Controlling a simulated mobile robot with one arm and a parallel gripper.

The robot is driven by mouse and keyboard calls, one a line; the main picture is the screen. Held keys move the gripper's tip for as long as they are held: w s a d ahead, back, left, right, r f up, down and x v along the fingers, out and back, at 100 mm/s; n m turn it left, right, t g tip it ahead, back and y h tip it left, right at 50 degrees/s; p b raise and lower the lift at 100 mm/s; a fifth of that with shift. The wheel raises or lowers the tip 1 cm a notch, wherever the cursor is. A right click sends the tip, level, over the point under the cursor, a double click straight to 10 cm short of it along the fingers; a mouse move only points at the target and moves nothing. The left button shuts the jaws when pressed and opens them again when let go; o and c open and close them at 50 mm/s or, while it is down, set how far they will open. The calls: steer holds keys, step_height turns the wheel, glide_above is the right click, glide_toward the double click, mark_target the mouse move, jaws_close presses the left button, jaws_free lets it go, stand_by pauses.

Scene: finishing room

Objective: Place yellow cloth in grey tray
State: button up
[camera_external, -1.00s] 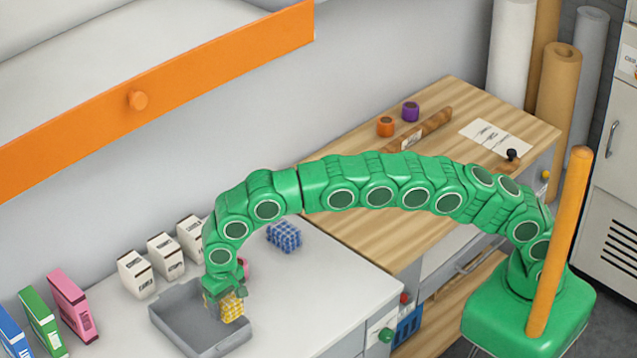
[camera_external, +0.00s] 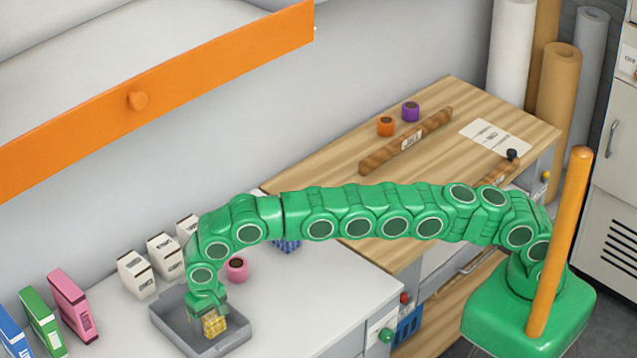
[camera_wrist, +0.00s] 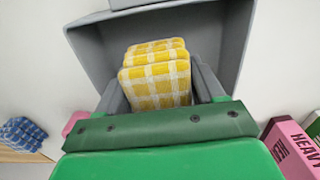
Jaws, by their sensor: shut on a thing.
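The yellow checked cloth (camera_external: 214,323) is folded and held in my gripper (camera_external: 208,312), inside the outline of the grey tray (camera_external: 236,339). In the wrist view the cloth (camera_wrist: 157,80) sits between the two grey fingers of my gripper (camera_wrist: 155,90), which is shut on it. The walls of the grey tray (camera_wrist: 240,35) surround the cloth on the far side and both sides there. I cannot tell whether the cloth touches the tray floor.
A pink roll (camera_external: 237,270) stands behind the tray. A blue checked cloth (camera_external: 287,245) is partly hidden by my arm. White cartons (camera_external: 136,274) stand behind the tray, and pink (camera_external: 73,305) and green boxes (camera_external: 43,322) at left. The counter's right front is clear.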

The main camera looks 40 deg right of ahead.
steer(key=shift+w+a+f, duration=0.1)
steer(key=shift+a+f, duration=0.05)
steer(key=shift+f, duration=1.65)
steer(key=o, duration=1)
steer(key=shift+f, duration=0.1)
steer(key=shift+o, duration=0.2)
step_height(320, 180, up, 12)
steer(key=shift+r, duration=0.1)
